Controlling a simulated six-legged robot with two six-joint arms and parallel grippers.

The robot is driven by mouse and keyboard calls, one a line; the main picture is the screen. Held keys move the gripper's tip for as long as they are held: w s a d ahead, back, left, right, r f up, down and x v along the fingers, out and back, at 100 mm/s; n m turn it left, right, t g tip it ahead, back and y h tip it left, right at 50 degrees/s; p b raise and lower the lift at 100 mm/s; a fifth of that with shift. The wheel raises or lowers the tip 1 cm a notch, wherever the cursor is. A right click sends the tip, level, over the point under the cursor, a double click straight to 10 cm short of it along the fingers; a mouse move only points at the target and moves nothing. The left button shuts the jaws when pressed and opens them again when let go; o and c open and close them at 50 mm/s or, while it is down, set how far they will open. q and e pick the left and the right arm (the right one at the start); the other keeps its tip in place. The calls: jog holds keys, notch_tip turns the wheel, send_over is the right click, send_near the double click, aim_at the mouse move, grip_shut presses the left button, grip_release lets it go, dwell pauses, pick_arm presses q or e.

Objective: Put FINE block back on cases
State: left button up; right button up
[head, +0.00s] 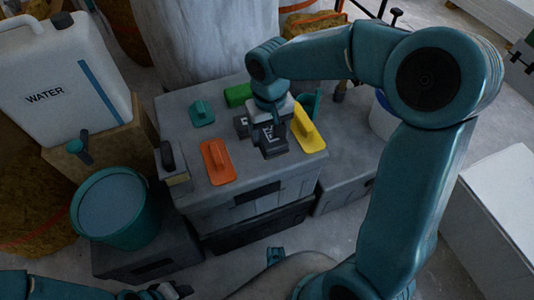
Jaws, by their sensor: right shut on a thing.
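The FINE block (271,141), a dark block with partly hidden white lettering, is at the top of the grey cases (238,188). My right gripper (266,122) reaches down from above and is shut on it. The block looks upright, on or just above the lid; I cannot tell if it touches. My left gripper (168,291) is low at the bottom left, away from the cases, and its jaws are too small and dark to read.
On the lid are an orange float (216,161), a yellow float (306,129), a teal float (201,112) and a green block (238,95). A teal bucket (117,207) and a white water can (62,85) stand left. Another grey case (345,171) stands right.

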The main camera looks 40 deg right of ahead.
notch_tip(320, 180, down, 8)
jog(key=shift+r+b, duration=0.2)
jog(key=shift+b, duration=0.9)
jog(key=shift+f, duration=0.1)
jog(key=shift+f, duration=0.15)
jog(key=o, duration=0.9)
jog(key=shift+o, duration=0.2)
